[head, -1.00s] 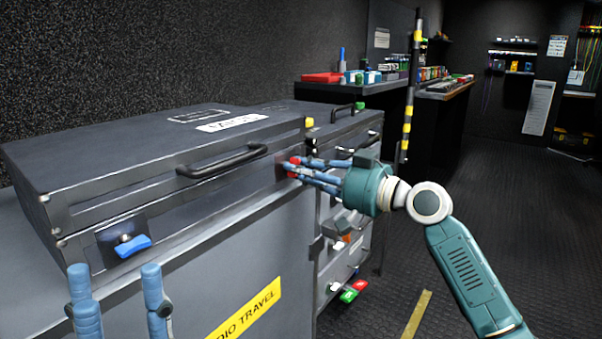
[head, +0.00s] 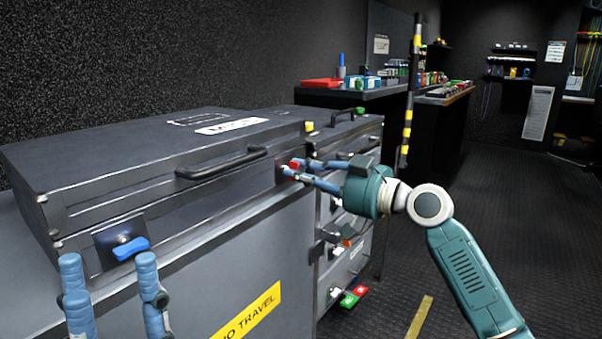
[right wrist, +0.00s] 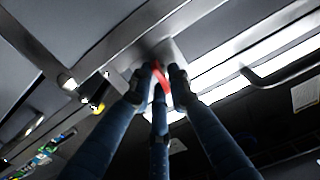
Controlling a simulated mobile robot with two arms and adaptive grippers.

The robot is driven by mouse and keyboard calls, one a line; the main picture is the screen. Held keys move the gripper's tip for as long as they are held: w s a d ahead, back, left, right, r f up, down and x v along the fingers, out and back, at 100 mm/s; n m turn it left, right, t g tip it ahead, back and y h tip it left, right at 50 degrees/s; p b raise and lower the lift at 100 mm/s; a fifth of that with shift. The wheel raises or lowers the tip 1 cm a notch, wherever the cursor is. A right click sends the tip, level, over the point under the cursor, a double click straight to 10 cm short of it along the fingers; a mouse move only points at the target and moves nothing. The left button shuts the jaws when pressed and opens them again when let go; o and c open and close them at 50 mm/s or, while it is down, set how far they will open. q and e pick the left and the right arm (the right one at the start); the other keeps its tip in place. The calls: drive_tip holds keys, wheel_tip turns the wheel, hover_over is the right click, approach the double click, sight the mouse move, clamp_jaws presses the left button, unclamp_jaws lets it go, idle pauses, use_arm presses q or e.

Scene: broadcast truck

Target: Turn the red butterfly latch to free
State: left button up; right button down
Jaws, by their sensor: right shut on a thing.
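The red butterfly latch (head: 295,165) is on the front face of the dark grey case, near its right corner. It also shows in the right wrist view (right wrist: 162,78), between my fingertips and partly hidden by them. My right gripper (head: 302,171) is shut on the red latch, reaching in from the right. It also shows in the right wrist view (right wrist: 158,75). My left gripper (head: 108,278) is at the lower left in front of the case, with its blue fingers apart and nothing seen between them.
A blue latch (head: 131,249) is on the left of the case front, and a black handle (head: 222,163) lies between the latches. A yellow piece (head: 309,126) sits at the lid's corner. Green and red tags (head: 352,297) hang lower right. A striped pole (head: 407,125) stands behind my right arm.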

drive_tip(key=c, duration=1.8)
unclamp_jaws()
drive_tip(key=shift+w+d+f, duration=0.15)
drive_tip(key=shift+f, duration=0.05)
drive_tip(key=shift+o, duration=0.2)
drive_tip(key=shift+r, duration=0.1)
drive_tip(key=v, duration=1.2)
